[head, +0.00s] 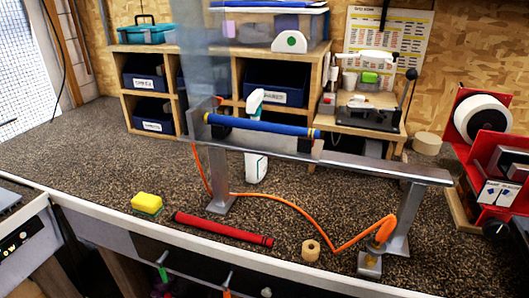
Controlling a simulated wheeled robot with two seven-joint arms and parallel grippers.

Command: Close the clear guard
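The clear guard (203,58) is a pale bluish see-through panel. It stands upright at the left end of the metal rail (370,168), rising past the top of the picture. Its lower edge is near the rail's left end, and the shelf shows through it. A blue bar with orange ends (262,125) lies along the rail, uncovered by the guard. Neither of my grippers shows in the head view.
An orange hose (290,207) loops below the rail. A yellow-green sponge (147,203), a red grip (222,229) and a tape roll (310,250) lie at the front. A spray bottle (256,167) stands behind the rail. A red rack (490,150) stands right.

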